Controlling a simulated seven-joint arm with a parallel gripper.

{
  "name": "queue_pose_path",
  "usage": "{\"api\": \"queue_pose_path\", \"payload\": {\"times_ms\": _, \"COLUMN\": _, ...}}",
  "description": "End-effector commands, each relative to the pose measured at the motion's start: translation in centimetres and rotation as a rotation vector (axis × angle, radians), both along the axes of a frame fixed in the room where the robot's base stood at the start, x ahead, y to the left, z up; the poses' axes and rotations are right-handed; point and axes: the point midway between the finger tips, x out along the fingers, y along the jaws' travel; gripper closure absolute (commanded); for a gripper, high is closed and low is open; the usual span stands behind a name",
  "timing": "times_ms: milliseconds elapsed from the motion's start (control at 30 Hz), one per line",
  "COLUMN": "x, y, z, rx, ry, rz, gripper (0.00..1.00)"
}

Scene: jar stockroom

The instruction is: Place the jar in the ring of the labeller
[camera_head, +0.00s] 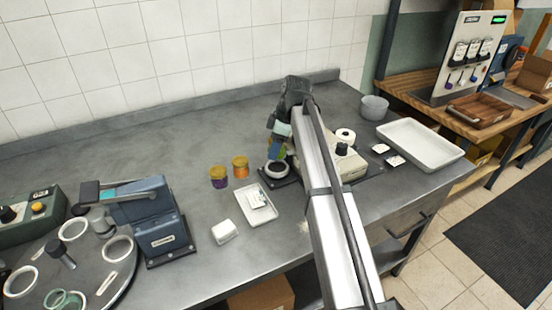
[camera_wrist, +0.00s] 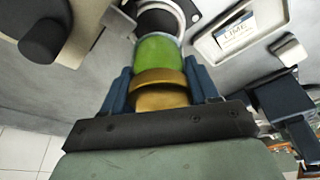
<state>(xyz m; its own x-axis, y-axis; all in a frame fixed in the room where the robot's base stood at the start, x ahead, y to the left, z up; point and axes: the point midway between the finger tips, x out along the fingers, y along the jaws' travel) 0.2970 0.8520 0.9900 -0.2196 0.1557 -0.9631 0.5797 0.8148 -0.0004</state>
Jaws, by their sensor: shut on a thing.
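The jar, green with a gold lid, is in my gripper (camera_wrist: 160,78); its green body (camera_wrist: 160,54) shows in the wrist view. The blue fingers close on both sides of the lid. In the head view the jar (camera_head: 276,153) is below my gripper (camera_head: 278,139), partly covered by it. The labeller (camera_head: 346,163) is a pale machine, partly hidden behind my arm. Its white ring (camera_head: 277,170) with a dark inside lies at its left; it also shows in the wrist view (camera_wrist: 183,18). The jar's lower end lines up with the ring; I cannot tell whether it is inside or above it.
A purple jar (camera_head: 219,180) and an orange jar (camera_head: 240,170) stand left of the ring. A small white tray (camera_head: 246,207) with cards and a white block (camera_head: 224,232) lie in front. A blue machine (camera_head: 162,235) stands left. A large white tray (camera_head: 430,145) lies right.

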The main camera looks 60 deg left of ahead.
Motion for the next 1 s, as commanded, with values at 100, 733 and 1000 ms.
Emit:
{"api": "queue_pose_path", "payload": {"times_ms": 100, "x": 0.0, "y": 0.0, "z": -1.0, "rx": 0.001, "ry": -0.001, "rz": 0.000, "gripper": 0.78}}
{"api": "queue_pose_path", "payload": {"times_ms": 733, "x": 0.0, "y": 0.0, "z": -4.7, "rx": 0.002, "ry": -0.001, "rz": -0.001, "gripper": 0.78}}
{"api": "queue_pose_path", "payload": {"times_ms": 1000, "x": 0.0, "y": 0.0, "z": -5.0, "rx": 0.001, "ry": -0.001, "rz": 0.000, "gripper": 0.29}}
